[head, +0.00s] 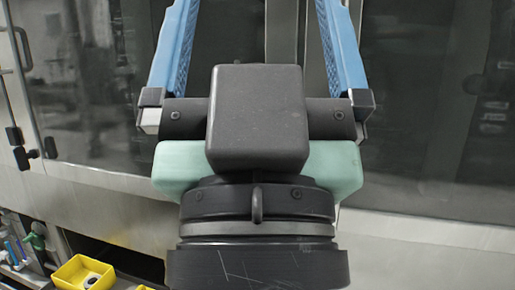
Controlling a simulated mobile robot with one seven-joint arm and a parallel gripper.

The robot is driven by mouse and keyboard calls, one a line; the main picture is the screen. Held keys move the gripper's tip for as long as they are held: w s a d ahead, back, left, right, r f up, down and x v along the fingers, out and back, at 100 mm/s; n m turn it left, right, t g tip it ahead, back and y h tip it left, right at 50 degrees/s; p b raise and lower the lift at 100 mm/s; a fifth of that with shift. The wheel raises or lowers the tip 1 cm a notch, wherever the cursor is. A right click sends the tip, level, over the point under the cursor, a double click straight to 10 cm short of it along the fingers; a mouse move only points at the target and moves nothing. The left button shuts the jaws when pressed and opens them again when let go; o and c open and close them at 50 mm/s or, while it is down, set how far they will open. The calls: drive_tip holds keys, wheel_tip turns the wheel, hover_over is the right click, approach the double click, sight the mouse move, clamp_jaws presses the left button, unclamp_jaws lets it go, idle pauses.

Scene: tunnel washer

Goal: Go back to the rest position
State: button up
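My gripper (256,18) fills the middle of the head view. Its two blue fingers stand wide apart and run up to the top edge, where their tips are cut off. Nothing shows between the visible parts of the fingers except the machine behind. My dark wrist and the pale green gripper body hide the middle of the view below.
Behind my gripper stands the washer (420,130), a metal machine with dark glass doors and black handles at left. At lower left are a yellow bin (72,273) with something dark in it and several small items on a low surface. The lower right is mostly plain metal panel.

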wheel_tip(320, 180, up, 24)
drive_tip(key=p, duration=2.1)
drive_tip(key=shift+f, duration=0.15)
